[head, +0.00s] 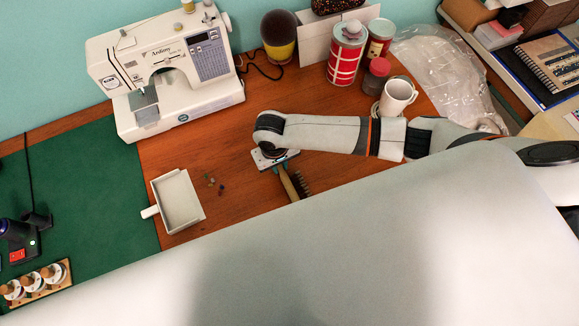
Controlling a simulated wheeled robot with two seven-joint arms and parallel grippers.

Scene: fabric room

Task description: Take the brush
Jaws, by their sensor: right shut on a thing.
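A brush (294,186) with a wooden handle and dark bristles is below my right gripper on the brown tabletop. My right gripper (279,167) points down at the brush's upper end and is shut on it. The gripper body and wrist hide part of the grip, and I cannot tell whether the brush touches the table. My left gripper is not in view.
A white dustpan (180,204) lies left of the brush, with several small dark bits (216,185) beside it. A sewing machine (165,70) stands behind. A white mug (397,97) and red tins (347,52) stand behind my right arm. A green mat (90,190) covers the left.

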